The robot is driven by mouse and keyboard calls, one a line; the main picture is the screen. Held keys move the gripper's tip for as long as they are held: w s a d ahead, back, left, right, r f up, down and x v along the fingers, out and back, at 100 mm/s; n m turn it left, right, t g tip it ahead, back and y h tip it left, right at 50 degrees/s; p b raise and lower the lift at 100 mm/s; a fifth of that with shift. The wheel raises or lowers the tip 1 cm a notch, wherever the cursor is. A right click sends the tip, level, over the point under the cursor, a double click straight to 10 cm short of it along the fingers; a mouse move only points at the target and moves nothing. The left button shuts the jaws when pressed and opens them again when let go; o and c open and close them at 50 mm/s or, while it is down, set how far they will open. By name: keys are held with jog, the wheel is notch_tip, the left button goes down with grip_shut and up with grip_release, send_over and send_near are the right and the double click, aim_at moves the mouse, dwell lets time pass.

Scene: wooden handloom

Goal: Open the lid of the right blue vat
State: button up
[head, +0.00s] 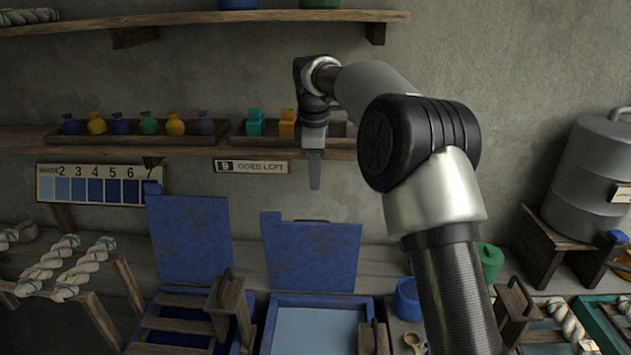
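The right blue vat (318,300) stands at the bottom middle of the head view, with pale blue showing inside its frame. Its blue lid (312,257) stands raised, almost upright, at the vat's back edge. My gripper (314,186) points down in front of the wall, above the lid in the picture and apart from it. The fingers show edge-on, so I cannot tell whether they are open or shut. Nothing shows between them. The vat's front is cut off by the picture's edge.
The left vat (178,300) also has its lid (190,240) raised, with wooden slats across it. A shelf (190,143) with small coloured bags runs behind my gripper. A blue pot (406,297) stands right of the right vat. Rope racks (75,275) stand at left.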

jog(key=shift+d+f+b, duration=0.15)
jog(key=shift+f+b, duration=0.15)
jog(key=c, duration=0.5)
jog(key=f+y+b, duration=0.1)
jog(key=s+d+f+t+y+b, duration=0.1)
jog(key=f+b, duration=0.1)
jog(key=s+f+y+b, duration=0.1)
jog(key=shift+s+d+f+m+t+b, duration=0.1)
jog(key=shift+d+f+m+t+b, duration=0.2)
jog(key=shift+b, duration=0.05)
grip_shut()
jog(key=w+a+f+y, duration=0.1)
jog(key=w+a+f, duration=0.2)
jog(key=f, duration=0.6)
jog(key=shift+a+t, duration=0.25)
jog(key=shift+t, duration=0.05)
